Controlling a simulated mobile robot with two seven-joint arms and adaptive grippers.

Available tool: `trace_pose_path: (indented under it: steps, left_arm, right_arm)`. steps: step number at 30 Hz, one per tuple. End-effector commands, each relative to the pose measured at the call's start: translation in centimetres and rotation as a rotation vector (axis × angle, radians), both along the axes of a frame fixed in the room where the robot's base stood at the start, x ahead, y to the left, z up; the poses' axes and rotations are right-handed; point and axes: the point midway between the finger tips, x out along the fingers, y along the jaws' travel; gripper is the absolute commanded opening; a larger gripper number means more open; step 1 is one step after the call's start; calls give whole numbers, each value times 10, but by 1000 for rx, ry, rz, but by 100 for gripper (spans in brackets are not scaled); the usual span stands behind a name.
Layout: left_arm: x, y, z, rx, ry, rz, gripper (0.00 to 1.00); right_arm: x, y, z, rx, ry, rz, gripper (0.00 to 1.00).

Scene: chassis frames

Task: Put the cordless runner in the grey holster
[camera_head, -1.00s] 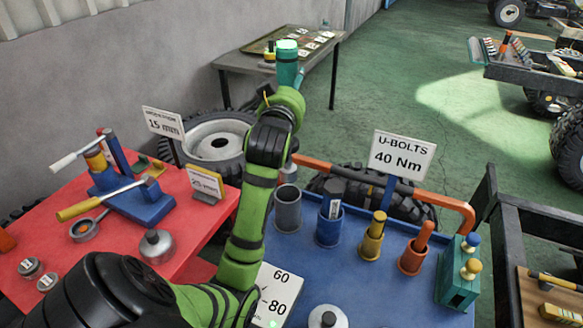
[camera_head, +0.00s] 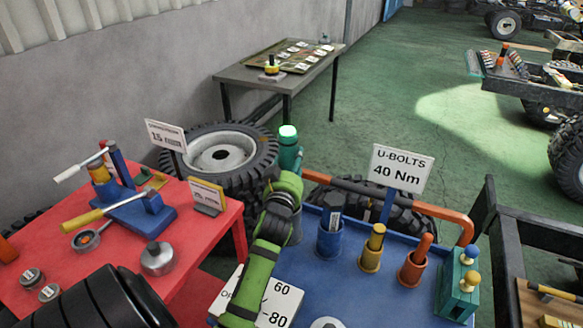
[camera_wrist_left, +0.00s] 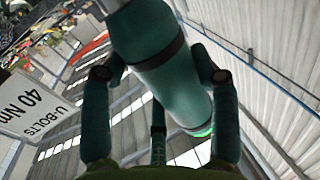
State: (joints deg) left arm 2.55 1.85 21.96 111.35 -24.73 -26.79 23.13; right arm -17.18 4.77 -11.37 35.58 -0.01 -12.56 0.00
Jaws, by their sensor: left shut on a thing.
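The cordless runner (camera_head: 288,148) is a teal cylinder with a lit green end, upright in the head view. My left gripper (camera_head: 286,168) is shut on it; in the left wrist view the fingers (camera_wrist_left: 160,85) stand on both sides of the runner (camera_wrist_left: 165,65). The grey holster (camera_head: 297,229) stands on the blue table's left part, mostly hidden behind my left arm. The runner appears above and behind it in the picture; I cannot tell the exact gap or alignment. My right gripper is not in view.
On the blue table (camera_head: 385,290) stand a blue holster (camera_head: 329,240), a yellow holster (camera_head: 370,259), an orange holster (camera_head: 411,273) and a green block (camera_head: 450,293). The U-bolts sign (camera_head: 398,170) rises behind them. A red table (camera_head: 195,255) with tools lies left.

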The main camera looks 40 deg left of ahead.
Motion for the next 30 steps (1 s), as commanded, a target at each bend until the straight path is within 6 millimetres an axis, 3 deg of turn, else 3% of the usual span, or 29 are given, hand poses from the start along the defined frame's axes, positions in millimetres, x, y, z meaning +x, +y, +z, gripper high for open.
trace_pose_path:
  steps: [15,16,17,18,30]
  left_arm:
    - [0,0,-11,7,-12,-2,2]
    - [0,0,-15,1,-3,-1,69]
    - [0,0,-15,1,-3,-1,81]
    - [0,0,-15,1,-3,-1,84]
    - [-1,-2,-12,1,-2,-1,84]
  right_arm:
    - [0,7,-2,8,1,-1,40]
    - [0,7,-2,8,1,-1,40]
    - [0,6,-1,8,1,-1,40]
    - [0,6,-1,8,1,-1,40]
    - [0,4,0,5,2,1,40]
